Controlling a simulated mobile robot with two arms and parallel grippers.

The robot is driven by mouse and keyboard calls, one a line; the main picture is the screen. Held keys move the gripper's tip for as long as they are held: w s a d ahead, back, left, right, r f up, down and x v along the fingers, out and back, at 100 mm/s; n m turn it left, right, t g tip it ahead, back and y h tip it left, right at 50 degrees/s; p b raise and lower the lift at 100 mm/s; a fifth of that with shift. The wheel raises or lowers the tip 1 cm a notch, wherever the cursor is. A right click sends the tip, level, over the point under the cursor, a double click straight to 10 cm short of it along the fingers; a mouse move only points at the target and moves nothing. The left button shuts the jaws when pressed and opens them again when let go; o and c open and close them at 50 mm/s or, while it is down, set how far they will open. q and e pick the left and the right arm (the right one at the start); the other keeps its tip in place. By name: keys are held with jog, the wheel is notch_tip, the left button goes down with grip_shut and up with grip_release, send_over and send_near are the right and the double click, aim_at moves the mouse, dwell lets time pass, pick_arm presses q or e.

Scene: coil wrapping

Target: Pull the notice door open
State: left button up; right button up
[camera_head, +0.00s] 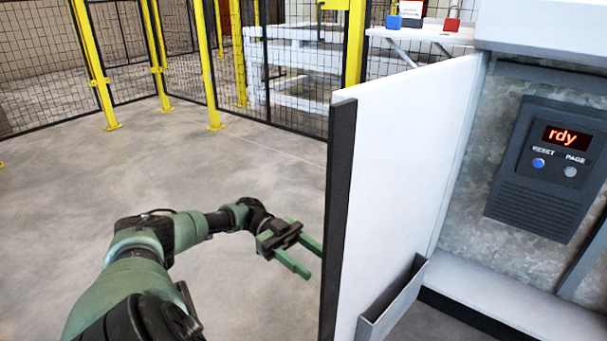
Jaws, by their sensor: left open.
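The notice door (408,150) is a white panel with a dark edge strip (338,215) on its near side. It stands swung out from the grey cabinet (478,225), so the cabinet's inside shows to its right. A grey metal pocket (392,302) is fixed low on the door's inner face. My left gripper (303,260) is just left of the dark edge strip, with its two green fingers apart and nothing between them. Whether a fingertip touches the door I cannot tell. My right gripper is not in view.
A dark control unit (545,165) reading "rdy" is mounted inside the cabinet. Yellow-posted mesh fencing (205,65) runs along the back. Behind it is a white rack (300,60). A blue padlock (393,21) and a red padlock (452,24) sit on a white shelf (420,36). The floor at left is clear.

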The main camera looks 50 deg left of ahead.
pick_arm(q)
jog(key=shift+s+a, duration=0.2)
jog(key=shift+a, duration=1.65)
jog(key=shift+a, duration=0.1)
